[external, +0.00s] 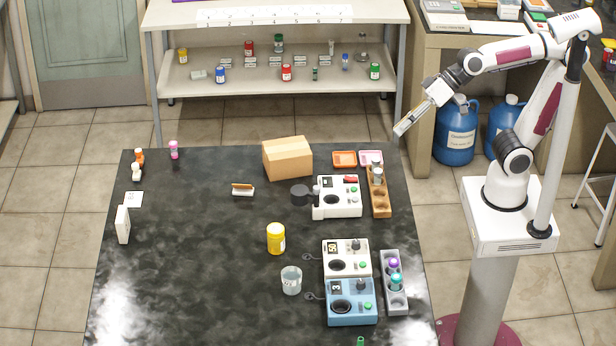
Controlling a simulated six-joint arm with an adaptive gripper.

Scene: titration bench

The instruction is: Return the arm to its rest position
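My gripper (413,117) is in the external view, raised in the air at the upper right, beyond the right back corner of the black table (200,285). My arm reaches left from its white base and bends down at the wrist. The gripper points down and to the left. The fingers are small in this view, so I cannot tell whether they are open or shut. I see nothing clearly held in them.
Near the gripper are orange (344,159) and pink (370,157) trays, a wooden rack (380,205) and a white device (345,207). A cardboard box (287,158) stands at the back. Blue drums (456,140) and a shelf (280,75) stand behind. The table's left middle is clear.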

